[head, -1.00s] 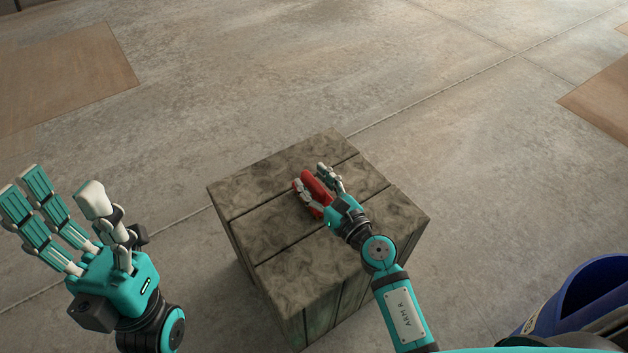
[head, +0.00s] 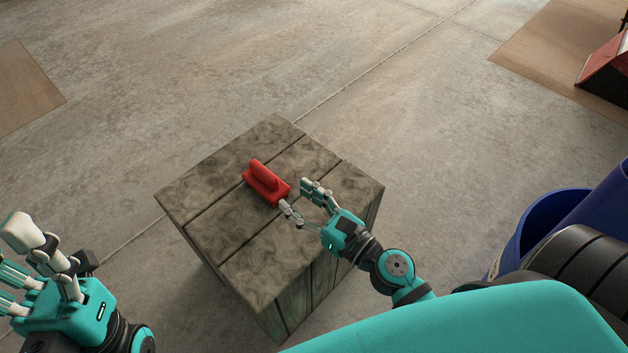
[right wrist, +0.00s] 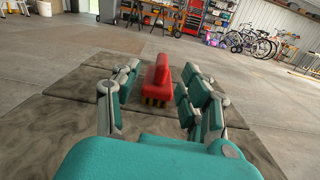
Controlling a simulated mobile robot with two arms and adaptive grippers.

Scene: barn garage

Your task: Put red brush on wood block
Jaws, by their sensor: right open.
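The red brush (head: 264,181) rests upright on top of the wood block (head: 222,229), handle up. It also shows in the right wrist view (right wrist: 161,76), with its dark yellowish bristles down on the wood. My right gripper (head: 301,198) is open and empty, just to the right of the brush and above the block's top, its fingers spread and pointing toward the brush. In the right wrist view the fingers stand to either side of my line to the brush. My left gripper (head: 35,262) is at the lower left with fingers extended and apart, empty, away from the block.
A blue bin (head: 545,222) stands at the right, partly hidden by my own body. A brown floor panel (head: 560,50) and a red object (head: 608,72) lie at the upper right. Concrete floor around the block is clear. Bicycles (right wrist: 262,45) stand far behind in the right wrist view.

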